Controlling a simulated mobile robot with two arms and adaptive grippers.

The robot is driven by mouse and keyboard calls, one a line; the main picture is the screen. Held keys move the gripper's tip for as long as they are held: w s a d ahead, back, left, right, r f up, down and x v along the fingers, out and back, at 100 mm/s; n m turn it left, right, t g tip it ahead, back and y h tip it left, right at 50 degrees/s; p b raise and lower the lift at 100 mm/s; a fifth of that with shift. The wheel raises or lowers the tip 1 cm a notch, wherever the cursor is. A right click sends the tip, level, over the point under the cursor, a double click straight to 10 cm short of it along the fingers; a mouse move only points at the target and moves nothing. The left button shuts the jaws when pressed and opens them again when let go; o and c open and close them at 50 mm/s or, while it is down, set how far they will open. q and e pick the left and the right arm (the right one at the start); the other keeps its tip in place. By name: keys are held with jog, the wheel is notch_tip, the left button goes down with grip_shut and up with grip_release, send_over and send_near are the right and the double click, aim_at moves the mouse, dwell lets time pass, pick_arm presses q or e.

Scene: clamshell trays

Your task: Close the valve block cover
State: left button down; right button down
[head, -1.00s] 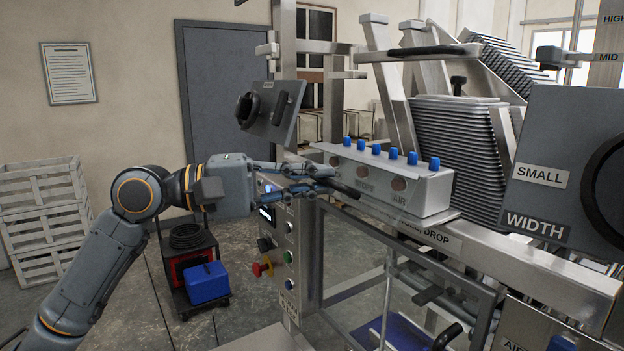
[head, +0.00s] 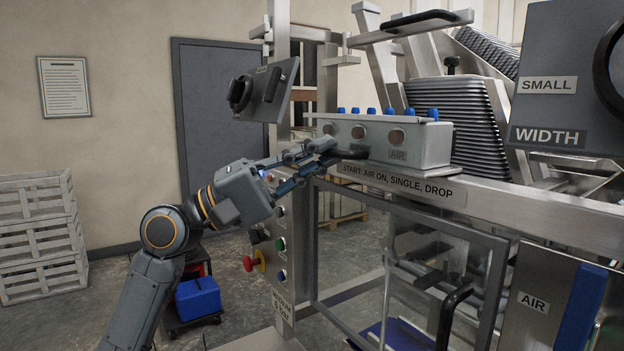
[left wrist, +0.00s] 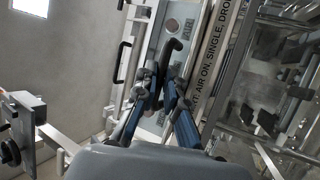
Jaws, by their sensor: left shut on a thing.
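The valve block (head: 385,139) is a grey metal box on the machine's rail, with a row of blue knobs on top and round brown discs with labels on its front. A short black handle (head: 352,153) sticks out at the lower left of its front; it also shows in the left wrist view (left wrist: 172,47). My left gripper (head: 332,153) is shut on this handle, its fingers reaching in from the left. I cannot clearly make out the cover panel or its angle. My right gripper is out of view.
Below is a clear framed door (head: 430,265) with a black handle. A steel post with buttons (head: 280,244) stands below my left wrist. A grey panel with a knob (head: 262,90) hangs above it. The WIDTH housing (head: 560,80) stands at the right.

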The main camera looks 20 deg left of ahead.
pick_arm(q)
jog(key=shift+w+d+f+m+h+b, duration=0.25)
jog(key=shift+m+h+b, duration=0.2)
jog(key=shift+b, duration=0.35)
jog(key=c, duration=1.4)
grip_release()
jog(key=v, duration=1.2)
jog(key=shift+a, duration=0.1)
